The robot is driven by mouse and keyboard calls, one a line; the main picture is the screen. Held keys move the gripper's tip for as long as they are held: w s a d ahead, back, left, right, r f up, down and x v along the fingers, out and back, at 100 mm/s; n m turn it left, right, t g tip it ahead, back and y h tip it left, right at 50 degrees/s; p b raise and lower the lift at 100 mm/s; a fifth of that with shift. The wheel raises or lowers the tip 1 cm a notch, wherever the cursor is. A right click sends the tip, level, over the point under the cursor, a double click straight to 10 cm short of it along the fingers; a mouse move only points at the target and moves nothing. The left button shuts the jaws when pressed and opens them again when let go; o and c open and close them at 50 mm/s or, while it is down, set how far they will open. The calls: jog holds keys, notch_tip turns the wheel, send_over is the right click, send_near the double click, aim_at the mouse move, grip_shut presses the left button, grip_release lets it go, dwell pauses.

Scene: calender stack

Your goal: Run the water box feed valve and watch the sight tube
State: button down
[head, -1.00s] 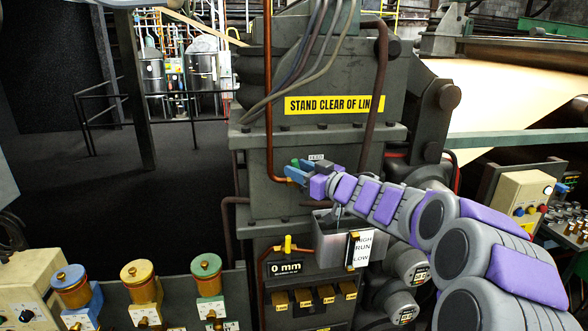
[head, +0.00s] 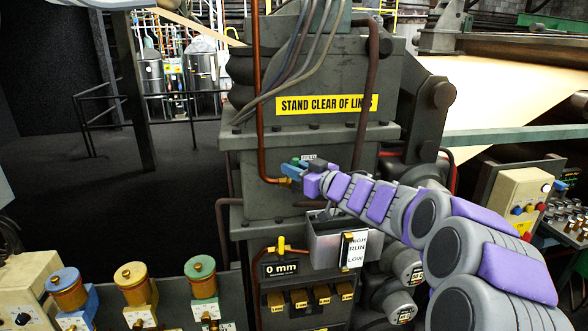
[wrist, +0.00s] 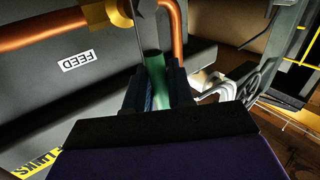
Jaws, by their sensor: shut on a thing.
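My gripper (head: 293,171) is at the front of the dark grey machine, with blue fingers shut on the green handle of the feed valve (head: 295,161). In the wrist view the green handle (wrist: 156,80) stands between the two dark fingers (wrist: 155,88), below a brass valve body (wrist: 105,12) and copper pipe. A FEED label (wrist: 79,62) is beside it. Below in the head view is the grey water box (head: 325,243). The sight tube (head: 344,250) stands at its front beside a HIGH, RUN, LOW card (head: 356,249). The water level in the tube is too small to tell.
A 0 mm display (head: 282,268) sits below a yellow valve (head: 283,246) at the water box's left. Several capped oilers (head: 131,275) stand at the lower left. A cream control box (head: 521,200) is at right. The floor at left is open, with a railing behind.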

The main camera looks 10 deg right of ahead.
jog(key=shift+r+p, duration=0.1)
jog(key=shift+p, duration=0.25)
jog(key=shift+a+f+n+g+h+p, duration=0.4)
jog(key=shift+a+n+h+p, duration=0.55)
jog(key=shift+p, duration=0.65)
jog(key=shift+a+f+n+g+h+p, duration=0.25)
jog(key=shift+a+n+g+h+p, duration=0.4)
jog(key=shift+n+p, duration=0.75)
jog(key=shift+a+f+n+g+h+p, duration=0.35)
jog(key=shift+a+n+h+p, duration=0.4)
jog(key=shift+p, duration=1)
jog(key=shift+a, duration=0.15)
jog(key=c, duration=1.1)
grip_release()
jog(key=shift+s, duration=0.15)
jog(key=shift+c, duration=0.2)
jog(key=shift+o, duration=0.2)
jog(key=shift+a+f, duration=0.1)
